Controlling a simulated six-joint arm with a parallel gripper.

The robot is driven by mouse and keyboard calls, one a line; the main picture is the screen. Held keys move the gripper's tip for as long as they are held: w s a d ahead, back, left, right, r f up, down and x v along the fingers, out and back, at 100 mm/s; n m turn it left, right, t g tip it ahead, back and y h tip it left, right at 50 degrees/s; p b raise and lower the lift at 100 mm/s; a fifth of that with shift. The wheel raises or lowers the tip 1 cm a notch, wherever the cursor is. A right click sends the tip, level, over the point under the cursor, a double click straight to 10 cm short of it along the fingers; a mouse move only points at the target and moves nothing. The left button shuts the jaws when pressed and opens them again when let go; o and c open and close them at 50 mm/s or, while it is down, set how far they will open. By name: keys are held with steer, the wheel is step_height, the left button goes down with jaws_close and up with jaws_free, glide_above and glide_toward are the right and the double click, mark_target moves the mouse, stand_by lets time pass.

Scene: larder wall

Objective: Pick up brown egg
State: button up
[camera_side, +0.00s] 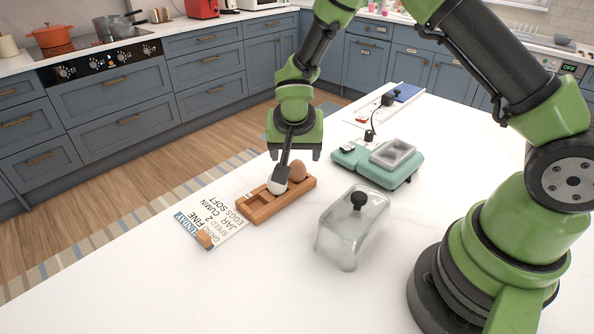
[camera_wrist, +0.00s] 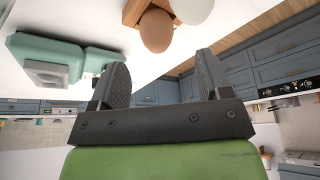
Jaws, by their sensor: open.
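The brown egg (camera_side: 297,169) sits in the far right compartment of a wooden egg tray (camera_side: 262,213) on the white counter. A white egg (camera_side: 276,188) sits in the tray beside it, to the left. My gripper (camera_side: 283,168) is above the tray, pointing down, with a dark finger in front of or close to the white egg. In the wrist view, my gripper (camera_wrist: 161,63) is open with nothing between its fingers. The brown egg (camera_wrist: 156,30) lies just beyond the fingertips, with the white egg (camera_wrist: 192,8) cut off at the top edge.
A printed card (camera_side: 215,222) lies left of the tray. A clear cover with a black knob (camera_side: 358,199) stands to the right, and a teal scale (camera_side: 345,158) with a metal pan (camera_side: 392,153) behind it. The front counter is clear.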

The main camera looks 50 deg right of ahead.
mark_target(297, 163)
steer(key=x, duration=0.6)
steer(key=shift+s, duration=0.15)
steer(key=c, duration=0.8)
